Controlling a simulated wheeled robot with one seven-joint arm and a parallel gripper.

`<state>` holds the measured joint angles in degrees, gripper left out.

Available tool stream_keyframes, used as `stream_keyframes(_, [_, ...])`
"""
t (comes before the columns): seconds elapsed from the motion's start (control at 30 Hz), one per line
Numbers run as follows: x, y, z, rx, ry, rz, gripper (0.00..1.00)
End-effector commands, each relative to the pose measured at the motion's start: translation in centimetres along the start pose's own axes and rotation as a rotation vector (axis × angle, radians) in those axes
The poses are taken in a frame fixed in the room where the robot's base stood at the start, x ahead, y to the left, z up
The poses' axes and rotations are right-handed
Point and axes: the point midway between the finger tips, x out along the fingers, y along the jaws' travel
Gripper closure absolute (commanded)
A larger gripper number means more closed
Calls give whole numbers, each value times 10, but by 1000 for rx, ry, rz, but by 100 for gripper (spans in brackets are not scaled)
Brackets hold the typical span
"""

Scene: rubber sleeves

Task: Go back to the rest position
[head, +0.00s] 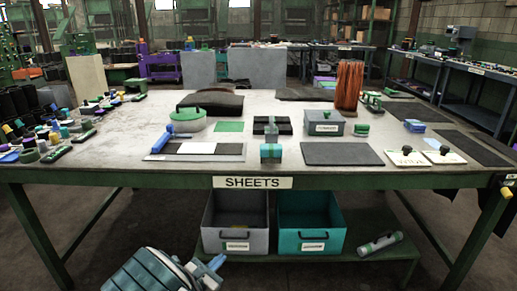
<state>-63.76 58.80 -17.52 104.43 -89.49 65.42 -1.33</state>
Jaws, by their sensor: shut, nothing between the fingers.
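My arm shows at the bottom edge, left of the middle, as a ribbed teal and grey body. My gripper (211,266) is at its right end, low in front of the table and left of the grey bin below it. It is shut and empty, and touches nothing that I can see. The lower part of my arm is cut off by the frame.
The wide table (330,195) labelled SHEETS stands ahead, with tools, dark sheets, boxes and an orange bundle (348,86) on top. A grey bin (236,224), a teal bin (311,222) and a grey-green cylinder (380,243) are on the lower shelf. The floor in front is clear.

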Motion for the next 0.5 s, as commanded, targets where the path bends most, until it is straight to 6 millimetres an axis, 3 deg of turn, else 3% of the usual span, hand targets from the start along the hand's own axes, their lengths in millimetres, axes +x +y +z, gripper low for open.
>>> stream_keyframes(0.03, [8, -8, 36, 58, 10, -75, 100])
stream_keyframes(0.1, [17, -24, 73, 141, 29, -186, 100])
stream_keyframes(0.3, [28, -79, 169, 391, 80, -491, 100])
stream_keyframes(0.5, [17, -129, 254, 656, 125, -764, 100])
